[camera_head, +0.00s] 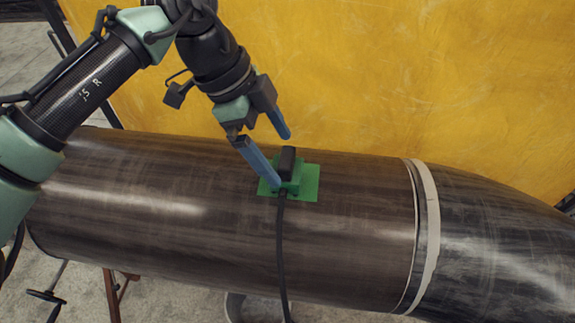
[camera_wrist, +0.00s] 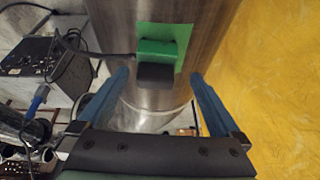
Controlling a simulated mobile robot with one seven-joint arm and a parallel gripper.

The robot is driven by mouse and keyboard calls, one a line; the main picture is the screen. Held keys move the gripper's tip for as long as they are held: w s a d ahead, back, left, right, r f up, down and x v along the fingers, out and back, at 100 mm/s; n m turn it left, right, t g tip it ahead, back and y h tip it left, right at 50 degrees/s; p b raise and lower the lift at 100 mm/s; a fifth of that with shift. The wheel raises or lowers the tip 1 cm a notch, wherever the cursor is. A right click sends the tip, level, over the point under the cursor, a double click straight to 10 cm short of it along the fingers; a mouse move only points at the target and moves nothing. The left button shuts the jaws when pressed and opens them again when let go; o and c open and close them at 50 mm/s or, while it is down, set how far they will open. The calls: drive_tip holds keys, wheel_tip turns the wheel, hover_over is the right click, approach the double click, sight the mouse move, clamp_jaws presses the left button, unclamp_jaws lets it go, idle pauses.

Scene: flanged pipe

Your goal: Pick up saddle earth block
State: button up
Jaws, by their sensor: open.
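The saddle earth block is a green block with a black upper part (camera_head: 287,174), sitting on a green patch (camera_head: 309,182) on top of the large dark pipe (camera_head: 160,195). A black cable (camera_head: 281,245) runs from it down the pipe's near side. In the wrist view the block (camera_wrist: 156,55) is ahead of my fingers, roughly centred between them. My gripper (camera_head: 279,160) is open and empty, its blue fingers just above and to the left of the block in the head view. In the wrist view my gripper (camera_wrist: 160,78) shows both fingertips apart, on either side of the block.
A pale band (camera_head: 428,210) circles the pipe at the right. A yellow sheet (camera_head: 350,70) hangs behind the pipe. A grey welding-type box (camera_wrist: 35,57) stands at the left in the wrist view. A bucket (camera_head: 236,306) is partly visible under the pipe.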

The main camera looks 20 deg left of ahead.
drive_tip(key=shift+s+d+f+p, duration=0.25)
drive_tip(key=shift+f+p, duration=0.15)
drive_tip(key=shift+p, duration=0.1)
drive_tip(key=shift+p+x, duration=0.8)
drive_tip(key=shift+x, duration=1.35)
drive_tip(key=shift+a, duration=0.1)
drive_tip(key=shift+w+r, duration=0.1)
clamp_jaws()
